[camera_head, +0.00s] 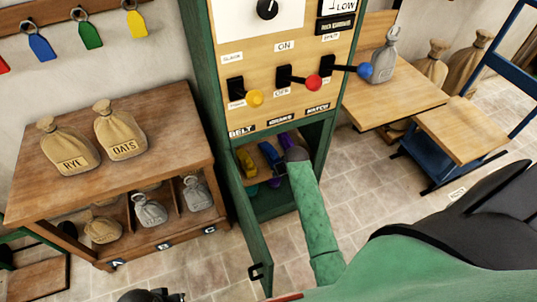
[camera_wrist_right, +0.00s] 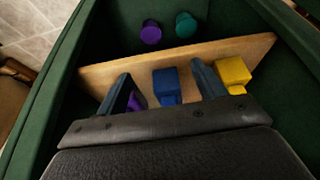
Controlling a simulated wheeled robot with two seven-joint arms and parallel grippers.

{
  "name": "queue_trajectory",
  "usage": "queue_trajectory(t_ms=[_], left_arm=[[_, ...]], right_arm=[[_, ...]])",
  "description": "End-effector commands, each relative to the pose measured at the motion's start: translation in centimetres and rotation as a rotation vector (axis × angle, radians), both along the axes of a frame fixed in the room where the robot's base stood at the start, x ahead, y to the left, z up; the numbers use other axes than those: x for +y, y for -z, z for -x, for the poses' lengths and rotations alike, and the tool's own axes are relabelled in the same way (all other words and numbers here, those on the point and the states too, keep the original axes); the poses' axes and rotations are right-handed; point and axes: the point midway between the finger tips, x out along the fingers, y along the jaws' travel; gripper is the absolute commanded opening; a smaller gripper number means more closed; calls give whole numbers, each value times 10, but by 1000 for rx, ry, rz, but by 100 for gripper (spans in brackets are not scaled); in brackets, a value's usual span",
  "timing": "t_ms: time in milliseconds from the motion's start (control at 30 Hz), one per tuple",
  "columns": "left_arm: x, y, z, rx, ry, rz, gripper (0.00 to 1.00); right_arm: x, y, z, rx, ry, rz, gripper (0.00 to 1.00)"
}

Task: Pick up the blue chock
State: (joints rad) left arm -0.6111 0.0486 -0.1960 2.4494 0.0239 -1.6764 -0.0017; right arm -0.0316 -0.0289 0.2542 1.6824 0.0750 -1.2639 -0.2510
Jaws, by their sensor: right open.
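The blue chock (camera_wrist_right: 167,86) lies on a wooden shelf (camera_wrist_right: 110,74) inside the green cabinet, and it also shows in the head view (camera_head: 269,154). My right gripper (camera_wrist_right: 162,72) is open in the right wrist view, with one finger on each side of the blue chock. I cannot tell whether either finger touches it. In the head view my right arm reaches into the cabinet, and its dark end (camera_head: 296,155) hides the fingers. A dark part of my left gripper (camera_head: 150,296) shows at the bottom edge; its fingers are not clear.
A yellow chock (camera_wrist_right: 233,74) sits just beside the right finger, and a purple chock (camera_wrist_right: 138,101) is partly hidden by the left finger. Purple (camera_wrist_right: 150,32) and teal (camera_wrist_right: 186,25) round pieces lie beyond the shelf edge. The cabinet door (camera_head: 250,238) stands open.

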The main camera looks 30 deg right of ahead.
Motion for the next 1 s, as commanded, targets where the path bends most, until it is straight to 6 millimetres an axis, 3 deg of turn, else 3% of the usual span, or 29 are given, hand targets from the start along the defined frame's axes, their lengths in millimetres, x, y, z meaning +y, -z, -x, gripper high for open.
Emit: queue_trajectory(t_ms=[267,500,733,933,1000], left_arm=[[10,-10,-1,12,-12,-19,17],[7,15,-5,24,-12,-21,17],[6,15,-14,2,-13,-19,17],[5,43,-19,9,-11,-23,17],[6,56,-18,16,-8,-29,17]], right_arm=[[0,-3,-43,-2,0,0,69],[-1,-1,-57,0,1,-1,69],[-1,-3,-78,-1,1,0,69],[-1,-3,-107,-1,1,-1,69],[-1,3,-107,1,1,-2,69]])
